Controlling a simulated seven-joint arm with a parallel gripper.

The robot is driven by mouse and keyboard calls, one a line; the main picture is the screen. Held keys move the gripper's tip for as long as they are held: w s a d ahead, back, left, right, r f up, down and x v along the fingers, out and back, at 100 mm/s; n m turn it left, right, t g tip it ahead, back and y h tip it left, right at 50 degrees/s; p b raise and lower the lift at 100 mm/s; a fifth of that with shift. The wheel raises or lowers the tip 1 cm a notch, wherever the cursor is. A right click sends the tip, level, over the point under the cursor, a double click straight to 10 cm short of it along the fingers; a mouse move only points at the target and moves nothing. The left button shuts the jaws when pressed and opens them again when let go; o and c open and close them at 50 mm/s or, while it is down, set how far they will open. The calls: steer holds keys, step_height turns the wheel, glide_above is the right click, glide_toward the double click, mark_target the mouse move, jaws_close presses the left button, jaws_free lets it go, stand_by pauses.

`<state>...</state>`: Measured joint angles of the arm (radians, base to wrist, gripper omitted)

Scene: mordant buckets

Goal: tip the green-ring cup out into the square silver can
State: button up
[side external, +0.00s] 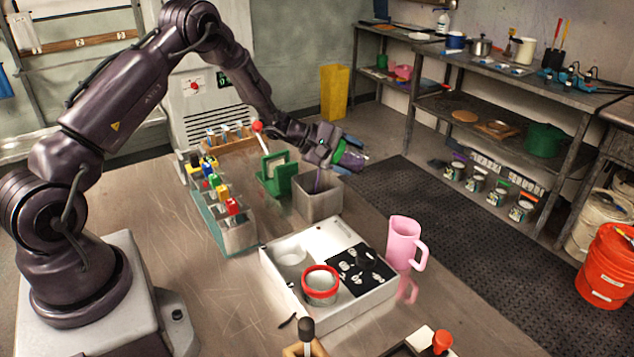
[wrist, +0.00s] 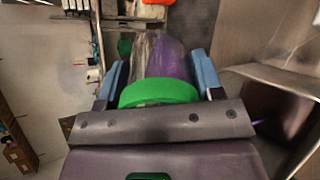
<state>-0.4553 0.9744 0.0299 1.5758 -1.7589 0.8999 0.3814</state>
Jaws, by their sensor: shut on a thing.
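My gripper (wrist: 160,76) is shut on the green-ring cup (wrist: 165,58), with a blue finger on each side of it. The cup is clear with purple in it, and its green ring (wrist: 158,92) faces the wrist camera. In the side view the cup (side external: 352,160) is tipped well over, above and slightly right of the square silver can (side external: 318,204). A thin purple streak shows at the can's mouth. The can's level inside is hidden. The can also shows at the right of the wrist view (wrist: 275,82).
A green holder (side external: 277,178) stands just left of the can. A rack of colored-top bottles (side external: 232,232) is further left. A white tray (side external: 335,318) with a red-ring cup (side external: 320,285) lies in front, beside a pink pitcher (side external: 403,242). Bare table lies at the front left.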

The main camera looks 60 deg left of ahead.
steer(key=shift+r+t+h, duration=0.3)
steer(key=shift+t+h, duration=0.2)
steer(key=shift+t, duration=0.2)
stand_by(0.6)
steer(key=shift+s+a+f+t+h, duration=0.4)
steer(key=shift+s+t, duration=0.25)
steer(key=shift+t, duration=0.15)
stand_by(0.7)
steer(key=shift+s+a+r+t+h+p, duration=0.15)
steer(key=shift+r+t+h+p, duration=0.15)
steer(key=shift+t+h+p, duration=0.3)
stand_by(0.7)
steer(key=shift+s+r+t, duration=0.1)
steer(key=shift+r+t, duration=0.15)
steer(key=shift+t, duration=0.05)
